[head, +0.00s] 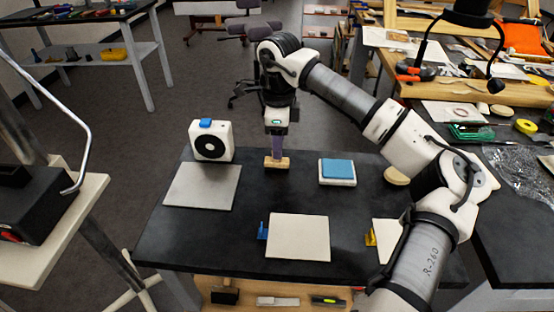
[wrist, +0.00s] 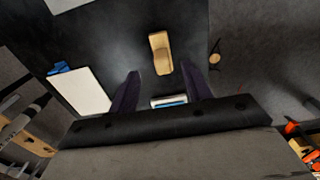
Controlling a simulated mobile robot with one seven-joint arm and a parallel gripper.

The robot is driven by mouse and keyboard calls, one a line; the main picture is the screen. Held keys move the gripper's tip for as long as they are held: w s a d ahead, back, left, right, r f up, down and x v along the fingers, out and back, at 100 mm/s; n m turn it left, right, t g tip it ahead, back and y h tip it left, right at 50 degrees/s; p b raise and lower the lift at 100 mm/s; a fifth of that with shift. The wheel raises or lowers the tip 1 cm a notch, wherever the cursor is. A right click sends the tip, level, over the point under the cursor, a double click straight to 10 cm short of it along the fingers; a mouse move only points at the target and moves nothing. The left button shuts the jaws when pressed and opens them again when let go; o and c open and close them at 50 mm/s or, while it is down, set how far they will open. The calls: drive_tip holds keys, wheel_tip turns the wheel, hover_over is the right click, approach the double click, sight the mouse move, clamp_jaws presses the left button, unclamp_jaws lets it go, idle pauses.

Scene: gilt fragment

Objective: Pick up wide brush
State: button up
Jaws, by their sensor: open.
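A tan wooden piece, which I take to be the wide brush (head: 277,164), lies on the black table near its back edge. In the wrist view the brush (wrist: 160,53) shows ahead of the fingertips, roughly centred between them; no bristles can be made out. My gripper (head: 275,156) points down just over the brush in the head view, hiding part of it. In the wrist view my gripper (wrist: 158,72) is open, its two dark fingers spread apart with nothing between the tips. Whether a finger touches the brush cannot be told.
A blue-topped white block (head: 338,171) lies right. A pale panel (head: 298,237) with a blue clamp (head: 262,230) lies in front. The black table (head: 245,208) is bare between them.

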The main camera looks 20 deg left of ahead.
drive_tip(key=f, duration=0.1)
drive_tip(key=f+p, duration=0.1)
drive_tip(key=f, duration=0.3)
drive_tip(key=shift+w+a, duration=0.15)
drive_tip(key=shift+a, duration=0.1)
drive_tip(key=shift+r, duration=0.1)
clamp_jaws()
